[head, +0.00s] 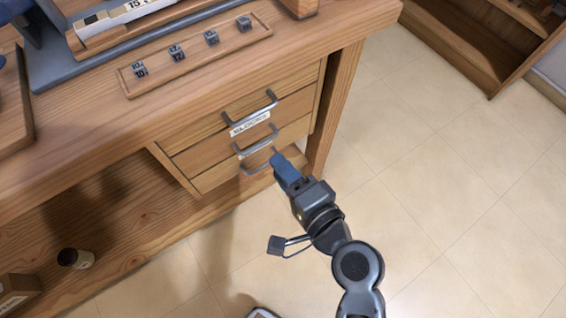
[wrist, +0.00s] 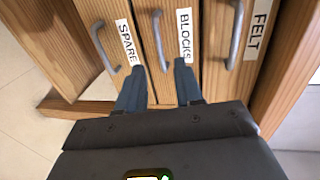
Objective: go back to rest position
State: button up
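My gripper (head: 277,157) is in front of the wooden desk's drawers, with its arm reaching up from the bottom of the head view. In the wrist view its two blue-grey fingers (wrist: 159,66) are apart, and I see nothing held. The drawer labelled BLOCKS (wrist: 185,35) lies straight ahead, its grey handle (wrist: 159,38) showing between the fingertips' lines. How far the fingertips are from that handle is hard to tell. The SPARE drawer (wrist: 128,42) is to the left and the FELT drawer (wrist: 258,32) to the right. All three drawers look closed.
On the desk top (head: 100,122), a wooden tray (head: 195,52) carries several small grey blocks. A dark jar (head: 75,259) lies on the lower shelf (head: 110,240). Tiled floor (head: 440,170) is open to the right, with a wooden shelf unit (head: 470,45) behind.

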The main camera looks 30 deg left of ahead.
jog(key=s+d+f+t+h, duration=0.1)
jog(key=s+d+t+h, duration=0.25)
jog(key=d, duration=0.75)
jog(key=s+d+f+t+h, duration=0.25)
jog(key=s+d+h, duration=0.25)
jog(key=d, duration=0.7)
jog(key=s+d+r+n+t+h, duration=0.1)
jog(key=s+d+r+t+h, duration=0.15)
jog(key=s+d+r, duration=0.45)
jog(key=s+d+r+n+h, duration=0.35)
jog(key=s+d+r, duration=0.25)
jog(key=r, duration=0.3)
notch_tip(320, 180, up, 17)
jog(key=p, duration=1.7)
jog(key=shift+w+a, duration=0.25)
jog(key=shift+w, duration=0.05)
jog(key=shift+a+f+t, duration=0.1)
jog(key=shift+a+t, duration=0.05)
jog(key=shift+t, duration=0.1)
